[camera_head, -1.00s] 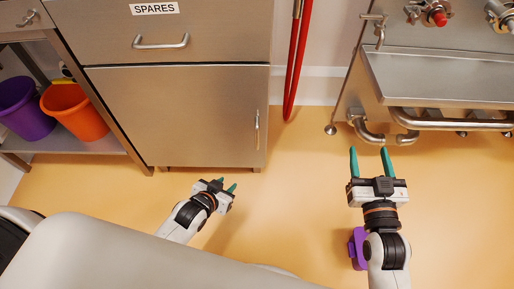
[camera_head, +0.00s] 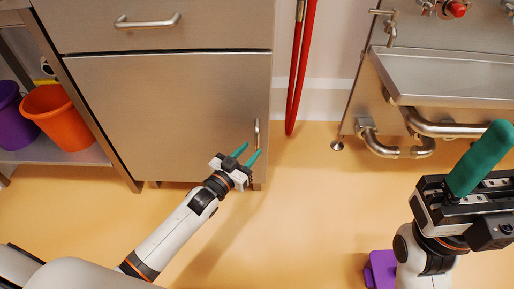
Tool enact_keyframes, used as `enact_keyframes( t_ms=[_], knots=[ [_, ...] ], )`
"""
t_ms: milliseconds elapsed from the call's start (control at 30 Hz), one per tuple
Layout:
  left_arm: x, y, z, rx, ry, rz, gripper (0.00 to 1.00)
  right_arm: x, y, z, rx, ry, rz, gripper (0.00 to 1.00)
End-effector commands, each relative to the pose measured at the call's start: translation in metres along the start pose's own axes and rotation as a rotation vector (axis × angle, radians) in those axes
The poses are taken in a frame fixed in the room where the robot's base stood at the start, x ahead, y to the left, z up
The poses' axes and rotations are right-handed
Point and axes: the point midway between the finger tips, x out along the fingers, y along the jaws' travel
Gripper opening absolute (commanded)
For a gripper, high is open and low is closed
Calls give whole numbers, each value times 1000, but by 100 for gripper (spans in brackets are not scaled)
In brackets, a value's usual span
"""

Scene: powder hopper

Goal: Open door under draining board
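The steel cabinet door (camera_head: 165,120) is shut, below a drawer front (camera_head: 150,22). Its short vertical bar handle (camera_head: 257,133) is near the door's right edge. My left gripper (camera_head: 251,153) is open and empty, its two green fingers pointing up at the handle's lower end. The fingertips overlap the handle's lower part in the picture; I cannot tell whether they touch it. My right gripper (camera_head: 484,158) is at the right edge, large and near the camera, away from the door. Only one green finger shows clearly. No draining board can be made out above the door.
Orange (camera_head: 58,113) and purple (camera_head: 10,115) buckets stand on a shelf at left. A steel basin unit with pipes (camera_head: 440,128) is at right. The floor (camera_head: 290,220) before the door is mostly clear.

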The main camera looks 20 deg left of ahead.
Motion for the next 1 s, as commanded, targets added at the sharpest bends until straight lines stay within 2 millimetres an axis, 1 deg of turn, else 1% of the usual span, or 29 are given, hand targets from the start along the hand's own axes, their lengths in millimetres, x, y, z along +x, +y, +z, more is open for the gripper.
enact_keyframes(
  t_ms=[33, 100, 267, 400, 633, 667, 700, 867, 1000],
  knots=[
    [11, 0, -2, 1, -4, 0, 35, -2, 0, 1, -2, -17, 5, 58],
    [22, 0, -2, 1, -3, 0, 35, 1, 1, 1, -4, -29, 11, 58],
    [39, 0, -2, 0, 0, 0, 35, 6, 1, 2, -7, -50, 19, 58],
    [45, 0, 0, -1, 0, 0, 35, 9, 2, 2, -8, -56, 22, 58],
    [45, 0, 0, 0, 1, 0, 35, 10, 2, 2, -8, -56, 23, 58],
    [45, 0, 0, 0, 1, 0, 33, 10, 2, 2, -8, -56, 23, 58],
    [45, 0, 0, 0, 1, 0, 26, 10, 2, 2, -8, -56, 23, 58],
    [45, 0, 0, 0, 1, 0, 0, 10, 2, 2, -8, -57, 23, 58],
    [45, 0, 0, 0, 1, 0, 0, 10, 2, 2, -8, -57, 23, 58]
  ],
)
